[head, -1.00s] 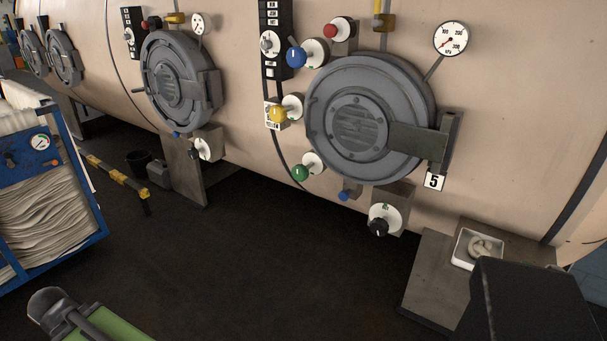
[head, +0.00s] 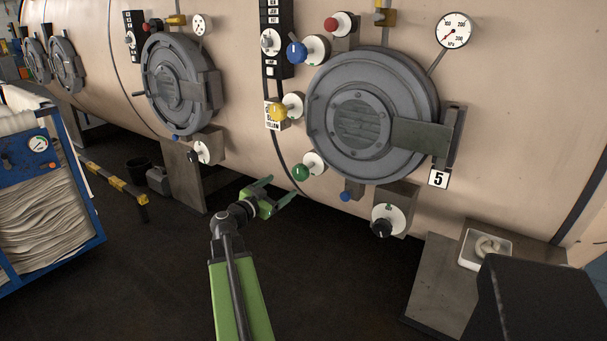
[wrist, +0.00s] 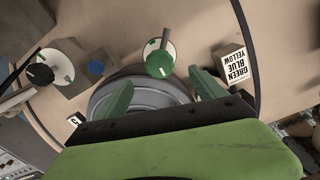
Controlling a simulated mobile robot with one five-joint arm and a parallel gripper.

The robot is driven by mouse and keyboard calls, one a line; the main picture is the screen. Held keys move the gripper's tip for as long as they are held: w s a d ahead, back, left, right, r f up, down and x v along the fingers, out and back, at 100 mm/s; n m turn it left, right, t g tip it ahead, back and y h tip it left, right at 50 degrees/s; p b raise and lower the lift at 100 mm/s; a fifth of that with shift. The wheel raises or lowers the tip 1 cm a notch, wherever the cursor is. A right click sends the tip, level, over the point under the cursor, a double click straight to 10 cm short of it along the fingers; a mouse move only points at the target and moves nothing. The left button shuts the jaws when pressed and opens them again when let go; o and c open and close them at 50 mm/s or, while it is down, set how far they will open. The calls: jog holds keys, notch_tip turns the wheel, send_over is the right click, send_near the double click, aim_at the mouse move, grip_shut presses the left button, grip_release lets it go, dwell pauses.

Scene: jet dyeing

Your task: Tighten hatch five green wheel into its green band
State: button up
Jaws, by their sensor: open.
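Hatch five (head: 340,95) is a round grey door on the beige vessel, marked by a 5 plate (head: 438,178). Its green wheel (head: 300,173) sits at the door's lower left, in front of a white dial (head: 315,161). In the wrist view the green wheel (wrist: 160,65) stands before its white dial, which carries a small green mark; the wheel's exact setting is hard to read. My gripper (head: 283,188) is open and empty, just below and left of the wheel. In the wrist view the wheel lies ahead of the gap between my fingers (wrist: 163,90), apart from both.
A blue wheel (head: 297,53), yellow wheel (head: 278,112) and red knob (head: 331,24) surround the door. A black-knobbed dial (head: 386,222) sits below it. A sign (wrist: 229,68) reads GREEN BLUE YELLOW.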

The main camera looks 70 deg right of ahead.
aim_at(304, 171)
jog(key=x, duration=1.5)
